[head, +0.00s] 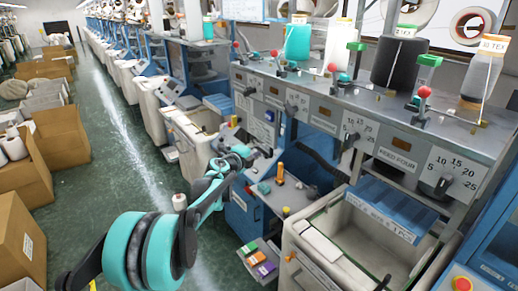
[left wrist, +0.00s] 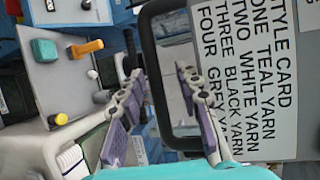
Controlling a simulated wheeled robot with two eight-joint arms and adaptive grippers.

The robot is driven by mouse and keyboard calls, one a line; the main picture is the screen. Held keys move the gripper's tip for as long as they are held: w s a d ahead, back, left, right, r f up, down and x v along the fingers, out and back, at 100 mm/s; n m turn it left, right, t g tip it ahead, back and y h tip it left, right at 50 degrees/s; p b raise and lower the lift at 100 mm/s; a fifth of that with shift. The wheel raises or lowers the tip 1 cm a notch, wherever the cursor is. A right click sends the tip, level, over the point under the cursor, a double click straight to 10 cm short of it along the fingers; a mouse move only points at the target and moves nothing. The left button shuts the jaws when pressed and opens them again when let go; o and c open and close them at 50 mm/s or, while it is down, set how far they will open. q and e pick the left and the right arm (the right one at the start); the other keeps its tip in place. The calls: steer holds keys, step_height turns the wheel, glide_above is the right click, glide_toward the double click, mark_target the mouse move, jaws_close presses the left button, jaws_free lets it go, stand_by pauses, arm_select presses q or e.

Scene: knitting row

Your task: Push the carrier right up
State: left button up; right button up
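No part is plainly marked as the carrier, and I cannot tell which one it is. My left gripper (head: 262,152) is in front of the grey knitting machine (head: 318,120), low on its left side. The style card (left wrist: 245,80) is right of the fingers. My right gripper is not in view.
A small panel has a teal block (left wrist: 44,50), an orange handle (left wrist: 82,50) and a yellow button (left wrist: 58,120). Yarn cones, such as the black one (head: 398,62), stand on top among red-knobbed levers (head: 423,93). An open grey bin (head: 375,240) is below. Cardboard boxes (head: 60,135) line the left aisle.

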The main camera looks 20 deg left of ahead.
arm_select(q)
steer(key=v, duration=1.1)
steer(key=shift+s, duration=0.3)
steer(key=shift+a+r, duration=0.1)
steer(key=shift+r, duration=0.05)
steer(key=s+a+r+n+t+y+b, duration=0.1)
steer(key=s+r+n+t+y+b, duration=0.3)
steer(key=s+n+y, duration=0.4)
steer(key=s+a+f+n+g+y+b, duration=0.1)
steer(key=s+a+f+n+g+b, duration=0.1)
steer(key=s+f+n+g+b, duration=0.35)
steer(key=s+d+f+n+g+h+b, duration=0.1)
steer(key=s+d+f+n+g+h, duration=0.1)
steer(key=s+d+f, duration=0.4)
steer(key=s+d+f+n+g+h+b, duration=0.2)
steer(key=s+d+f+n+g, duration=0.3)
steer(key=s+f, duration=1.1)
step_height(320, 180, down, 3)
steer(key=shift+s+d+f+n+h, duration=0.2)
steer(key=shift+s+d+n+h, duration=0.15)
steer(key=shift+d+n, duration=0.35)
